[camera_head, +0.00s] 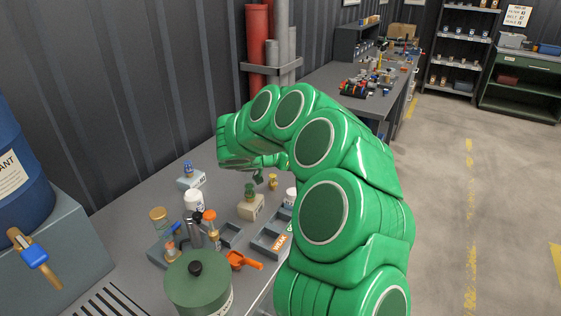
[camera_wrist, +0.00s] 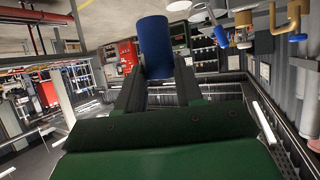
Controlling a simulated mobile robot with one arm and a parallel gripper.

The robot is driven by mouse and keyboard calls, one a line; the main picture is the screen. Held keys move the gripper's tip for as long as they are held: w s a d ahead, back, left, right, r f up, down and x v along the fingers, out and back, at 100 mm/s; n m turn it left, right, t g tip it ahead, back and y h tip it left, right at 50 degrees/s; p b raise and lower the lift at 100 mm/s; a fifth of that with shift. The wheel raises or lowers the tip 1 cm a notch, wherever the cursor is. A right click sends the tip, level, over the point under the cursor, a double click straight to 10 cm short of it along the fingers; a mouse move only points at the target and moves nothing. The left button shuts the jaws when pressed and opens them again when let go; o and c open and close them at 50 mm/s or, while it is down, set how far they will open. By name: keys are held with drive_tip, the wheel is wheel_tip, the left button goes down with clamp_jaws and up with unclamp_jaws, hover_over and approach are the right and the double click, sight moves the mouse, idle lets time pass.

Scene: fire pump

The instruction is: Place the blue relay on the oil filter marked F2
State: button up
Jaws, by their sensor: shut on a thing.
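My gripper (camera_wrist: 157,82) is shut on a blue cylinder (camera_wrist: 155,40), which looks like the blue relay. The cylinder sticks out beyond both fingers in the wrist view. In the head view my gripper (camera_head: 258,174) is over the bench, and the held thing is hidden by my arm. A white canister (camera_head: 194,201) stands on the bench left of the gripper, and another white one (camera_head: 291,197) is right of it. I cannot read an F2 mark on either. A small grey block (camera_head: 191,180) with a label and a blue-topped piece stands further left.
The bench (camera_head: 135,218) holds a beige block with a green top (camera_head: 250,203), grey trays (camera_head: 270,240), an orange tool (camera_head: 243,261) and a large green canister (camera_head: 198,288). A blue drum (camera_head: 22,190) stands at the left. My arm hides part of the bench's right side.

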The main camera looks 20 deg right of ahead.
drive_tip(key=shift+s+a, duration=0.1)
drive_tip(key=s+a+r+n+t, duration=0.1)
drive_tip(key=s+a+r, duration=0.2)
drive_tip(key=a, duration=0.7)
drive_tip(key=s+a+r+n+t+y, duration=0.1)
drive_tip(key=s+a+r, duration=0.2)
drive_tip(key=a, duration=0.8)
drive_tip(key=s+a+r+n+t, duration=0.1)
drive_tip(key=s+a+r, duration=0.25)
drive_tip(key=a, duration=0.65)
hover_over(187, 196)
wheel_tip(187, 196, down, 9)
drive_tip(key=shift+s+f, duration=0.2)
drive_tip(key=shift+s, duration=0.1)
drive_tip(key=shift+w+f, duration=0.35)
drive_tip(key=shift+f, duration=1.65)
